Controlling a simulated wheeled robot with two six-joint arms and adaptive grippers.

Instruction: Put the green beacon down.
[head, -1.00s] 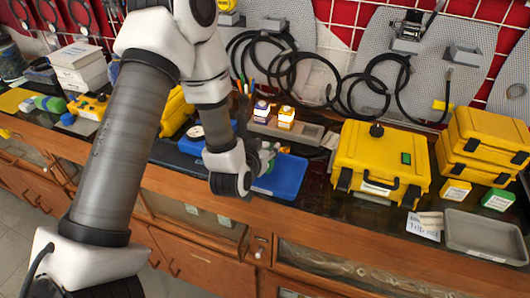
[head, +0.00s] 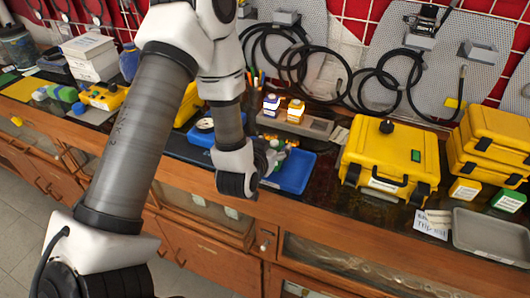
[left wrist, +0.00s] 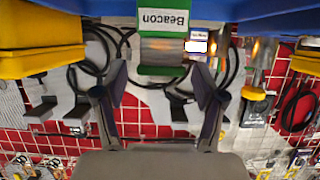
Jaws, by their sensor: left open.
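The green beacon (left wrist: 162,71) shows in the left wrist view with a white label reading "Beacon". It is upside down in that picture, by the blue tray (left wrist: 240,10). My left gripper (left wrist: 160,78) is open, with one finger on each side of the beacon and gaps between. In the head view my left gripper (head: 272,155) is over the left part of the blue tray (head: 297,173), and a bit of green shows beside the fingers. Most of the beacon is hidden there by my wrist. My right gripper is in neither view.
Two small bottles (head: 295,110) stand behind the tray on a grey holder. A yellow case (head: 390,165) stands to the right, with a grey tray (head: 490,238) beyond it. A round gauge (head: 205,125) lies left of my wrist. Cables hang on the back wall.

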